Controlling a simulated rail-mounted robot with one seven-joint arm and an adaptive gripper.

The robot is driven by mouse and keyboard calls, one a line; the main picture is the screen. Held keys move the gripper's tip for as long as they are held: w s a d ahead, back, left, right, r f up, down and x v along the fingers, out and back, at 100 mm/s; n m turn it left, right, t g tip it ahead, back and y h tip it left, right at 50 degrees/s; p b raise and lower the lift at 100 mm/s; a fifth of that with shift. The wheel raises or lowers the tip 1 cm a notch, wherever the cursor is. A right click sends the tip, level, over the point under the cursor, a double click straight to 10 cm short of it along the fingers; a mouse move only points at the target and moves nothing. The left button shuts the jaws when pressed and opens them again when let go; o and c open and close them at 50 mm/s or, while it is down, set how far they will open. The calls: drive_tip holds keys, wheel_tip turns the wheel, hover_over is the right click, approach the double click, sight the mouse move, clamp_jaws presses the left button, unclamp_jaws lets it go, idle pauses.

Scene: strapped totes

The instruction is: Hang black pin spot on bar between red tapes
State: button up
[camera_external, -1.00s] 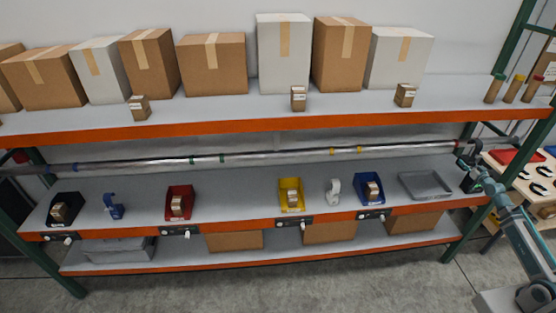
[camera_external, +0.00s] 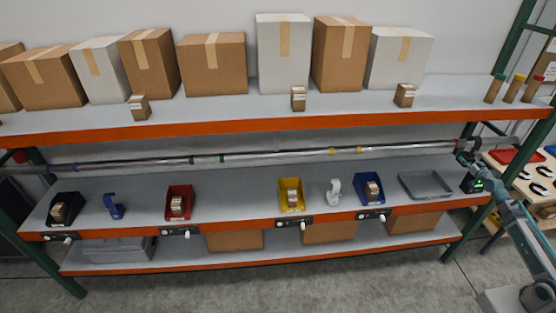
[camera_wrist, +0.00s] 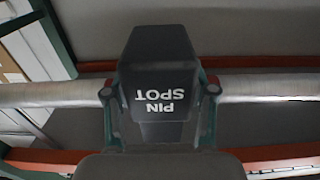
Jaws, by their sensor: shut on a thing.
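The black pin spot (camera_wrist: 160,70), lettered "PIN SPOT" upside down, fills the middle of the wrist view. My gripper (camera_wrist: 160,100) has a finger on each side of it and is shut on it. The silver bar (camera_wrist: 265,86) runs level behind the pin spot, which hides its middle. I cannot tell whether the pin spot touches the bar. In the outside view my gripper (camera_external: 463,157) is at the right end of the bar (camera_external: 275,155).
The bar also carries green (camera_external: 193,160) and yellow tapes (camera_external: 331,151). Below it, the shelf holds a grey tray (camera_external: 425,185), a blue bin (camera_external: 369,188) and a white device (camera_external: 333,191). An orange shelf beam (camera_external: 275,126) crosses above the bar.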

drive_tip(key=shift+w+r+p, duration=0.1)
drive_tip(key=shift+w+p, duration=0.3)
drive_tip(key=shift+w, duration=2.35)
drive_tip(key=shift+s+f+b, duration=0.1)
drive_tip(key=shift+f+b, duration=1.9)
drive_tip(key=shift+f, duration=0.1)
drive_tip(key=o, duration=1.4)
drive_tip(key=shift+s, duration=0.1)
